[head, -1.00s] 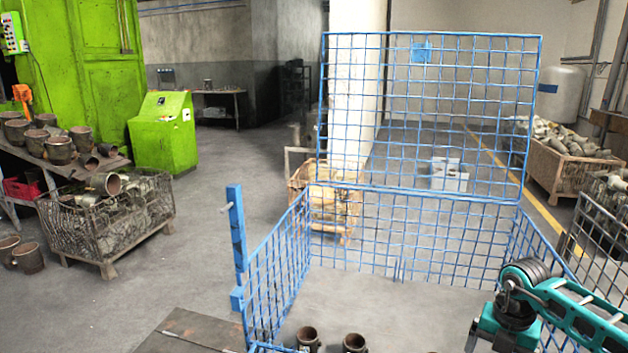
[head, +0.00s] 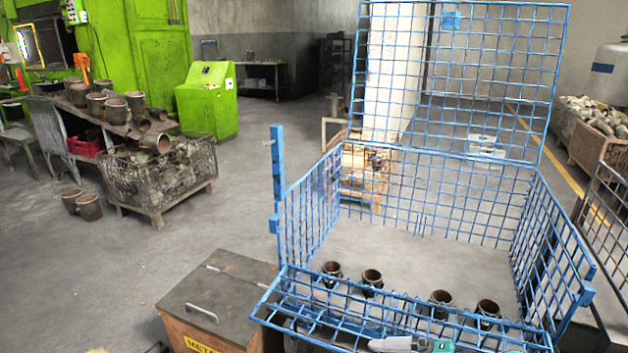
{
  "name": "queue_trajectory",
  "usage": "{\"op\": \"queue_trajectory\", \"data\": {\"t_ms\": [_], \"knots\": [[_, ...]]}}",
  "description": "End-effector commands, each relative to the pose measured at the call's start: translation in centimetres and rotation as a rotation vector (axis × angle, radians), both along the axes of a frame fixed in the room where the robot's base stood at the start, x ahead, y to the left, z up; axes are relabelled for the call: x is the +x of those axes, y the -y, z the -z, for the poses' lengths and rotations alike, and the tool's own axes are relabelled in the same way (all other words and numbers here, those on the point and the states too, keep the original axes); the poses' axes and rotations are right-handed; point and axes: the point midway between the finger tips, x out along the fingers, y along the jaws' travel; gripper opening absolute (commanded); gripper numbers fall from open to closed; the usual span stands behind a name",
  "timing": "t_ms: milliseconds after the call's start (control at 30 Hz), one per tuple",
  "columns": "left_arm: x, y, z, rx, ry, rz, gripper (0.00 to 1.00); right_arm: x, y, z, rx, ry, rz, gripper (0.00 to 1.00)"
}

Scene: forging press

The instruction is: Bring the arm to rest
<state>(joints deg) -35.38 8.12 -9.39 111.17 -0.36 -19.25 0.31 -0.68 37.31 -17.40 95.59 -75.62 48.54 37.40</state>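No gripper of mine shows in the head view. A small grey and teal piece, which looks like part of my arm, shows at the bottom edge, in front of the blue wire cage (head: 335,215). I cannot see any fingertips on it. The cage stands with its tall back panel up and its front panel folded outward. Several brown metal cups (head: 372,279) stand upright in a row on the cage floor, just behind the front panel. Nothing is seen held.
A brown box with a grey lid (head: 225,284) stands left of the cage. Further left are a wire crate of parts (head: 160,180), a table with cups (head: 110,115) and a green control cabinet (head: 208,100). Open floor (head: 90,270) lies at the left.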

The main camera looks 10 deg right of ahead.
Motion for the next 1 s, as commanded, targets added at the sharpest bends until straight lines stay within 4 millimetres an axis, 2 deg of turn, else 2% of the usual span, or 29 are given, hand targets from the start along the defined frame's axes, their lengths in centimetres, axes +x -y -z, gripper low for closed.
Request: {"op": "queue_trajectory", "data": {"t_ms": [33,100,167,233,367,500,600,700,800,1000], "knots": [[0.2,0.0,0.4,0.0,0.004,-0.001,0.0,-0.3,-1.6,-0.3,0.133,0.007,0.089,0.93],[0.1,0.0,0.7,0.0,0.003,-0.001,0.0,0.0,-2.3,-1.1,0.291,0.005,0.24,0.93],[0.1,0.0,1.0,0.0,0.003,-0.001,0.0,0.1,-2.1,-1.1,0.404,-0.02,0.387,0.93],[0.1,-0.1,1.4,0.0,0.003,-0.002,0.0,0.0,-1.3,-0.4,0.509,-0.079,0.568,0.93],[0.0,-0.1,2.0,0.001,0.001,-0.002,0.0,-1.8,0.8,3.5,0.625,-0.269,0.904,0.93],[-0.3,-0.1,2.7,0.001,-0.006,-0.002,0.0,-5.6,1.8,8.5,0.656,-0.53,1.174,0.93],[-0.4,-0.1,3.0,0.002,-0.009,-0.002,0.0,-8.2,1.5,11.1,0.65,-0.686,1.279,0.93],[-0.4,-0.1,3.1,0.002,-0.01,-0.002,0.0,-9.9,1.2,12.5,0.641,-0.783,1.33,0.93],[-0.5,-0.1,3.1,0.002,-0.01,-0.002,0.0,-10.6,1.0,12.9,0.638,-0.824,1.347,0.93],[-0.5,-0.1,3.1,0.002,-0.011,-0.002,0.0,-10.6,1.0,13.0,0.636,-0.828,1.348,0.93]]}}
